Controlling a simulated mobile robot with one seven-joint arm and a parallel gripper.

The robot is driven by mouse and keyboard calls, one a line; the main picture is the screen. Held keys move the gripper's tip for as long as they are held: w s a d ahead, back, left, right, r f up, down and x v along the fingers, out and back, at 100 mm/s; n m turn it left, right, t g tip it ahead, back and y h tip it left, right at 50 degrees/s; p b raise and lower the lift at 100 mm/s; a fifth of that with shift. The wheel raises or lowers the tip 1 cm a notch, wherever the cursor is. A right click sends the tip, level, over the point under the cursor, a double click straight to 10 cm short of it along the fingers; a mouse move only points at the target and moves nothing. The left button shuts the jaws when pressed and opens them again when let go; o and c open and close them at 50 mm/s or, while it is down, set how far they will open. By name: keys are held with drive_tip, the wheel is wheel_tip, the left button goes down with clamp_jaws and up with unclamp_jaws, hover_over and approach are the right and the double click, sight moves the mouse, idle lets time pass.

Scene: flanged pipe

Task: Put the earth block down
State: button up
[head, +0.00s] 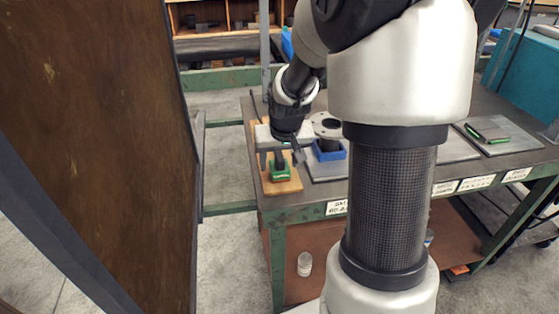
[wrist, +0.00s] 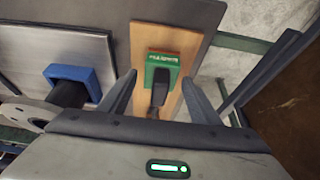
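The earth block, which I take to be the green block with a dark upright grip (head: 280,173), sits on a narrow wooden board (head: 290,187) at the table's left end. In the wrist view the green block (wrist: 162,60) shows a white-lettered label, and its dark grip points toward me. My gripper (head: 281,157) is just above the block. In the wrist view my gripper (wrist: 160,77) has its two fingers spread, one on each side of the grip, with visible gaps. It appears to hold nothing. The block's underside is hidden.
A blue block (head: 330,152) with a grey flange (head: 326,125) stands close to the right, on a grey plate. Another dark and green item (head: 487,132) lies on a plate farther right. A brown panel (head: 95,130) stands left of the table.

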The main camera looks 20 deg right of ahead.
drive_tip(key=shift+s+r, duration=0.1)
drive_tip(key=shift+r, duration=0.55)
drive_tip(key=p+v, duration=0.2)
drive_tip(key=v, duration=0.9)
drive_tip(key=shift+s+a+p, duration=0.1)
drive_tip(key=shift+p, duration=0.2)
